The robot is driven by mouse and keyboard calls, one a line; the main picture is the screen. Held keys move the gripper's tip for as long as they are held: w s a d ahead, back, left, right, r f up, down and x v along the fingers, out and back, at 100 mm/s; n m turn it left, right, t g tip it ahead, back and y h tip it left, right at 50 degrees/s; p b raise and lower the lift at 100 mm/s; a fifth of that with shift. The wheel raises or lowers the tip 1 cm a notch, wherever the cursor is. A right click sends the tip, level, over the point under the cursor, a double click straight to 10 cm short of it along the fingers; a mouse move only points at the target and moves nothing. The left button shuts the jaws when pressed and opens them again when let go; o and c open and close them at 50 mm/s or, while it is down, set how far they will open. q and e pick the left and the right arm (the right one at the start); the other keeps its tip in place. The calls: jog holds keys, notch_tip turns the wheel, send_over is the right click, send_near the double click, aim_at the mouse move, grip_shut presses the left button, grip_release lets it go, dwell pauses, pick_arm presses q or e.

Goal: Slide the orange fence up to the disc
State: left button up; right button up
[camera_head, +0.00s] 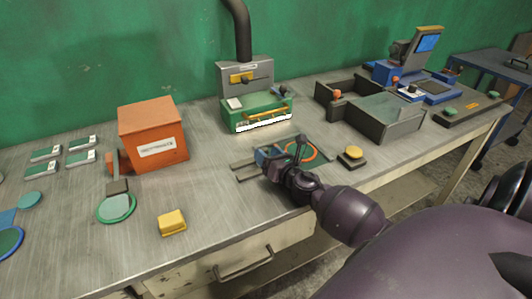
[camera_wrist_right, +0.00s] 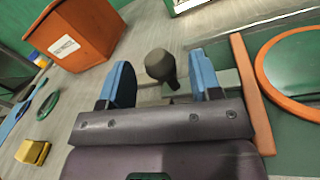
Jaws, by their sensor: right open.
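My right gripper (camera_head: 277,156) is low over a fixture on the bench. In the right wrist view its two blue fingers (camera_wrist_right: 162,82) are open, with a dark rounded knob (camera_wrist_right: 160,66) showing in the gap between them; I see no grip on it. The orange fence (camera_wrist_right: 252,95) is a straight bar to the right of the fingers. The disc (camera_wrist_right: 298,68) is green with an orange rim, just right of the fence; whether they touch is unclear. In the head view the disc (camera_head: 312,151) is partly hidden behind my right gripper, and the fence is not clear.
An orange box (camera_head: 153,136) stands left on the bench, near a green round pad (camera_head: 117,208) and a yellow block (camera_head: 172,222). A green and grey machine (camera_head: 256,108) is behind. A yellow button (camera_head: 351,153) and grey bins (camera_head: 388,119) are to the right.

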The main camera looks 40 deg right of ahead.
jog(key=s, duration=0.8)
jog(key=shift+s+a, duration=0.1)
jog(key=shift+a, duration=0.2)
pick_arm(q)
jog(key=shift+w, duration=0.35)
pick_arm(e)
jog(key=shift+s, duration=0.6)
pick_arm(q)
jog(key=shift+s, duration=0.25)
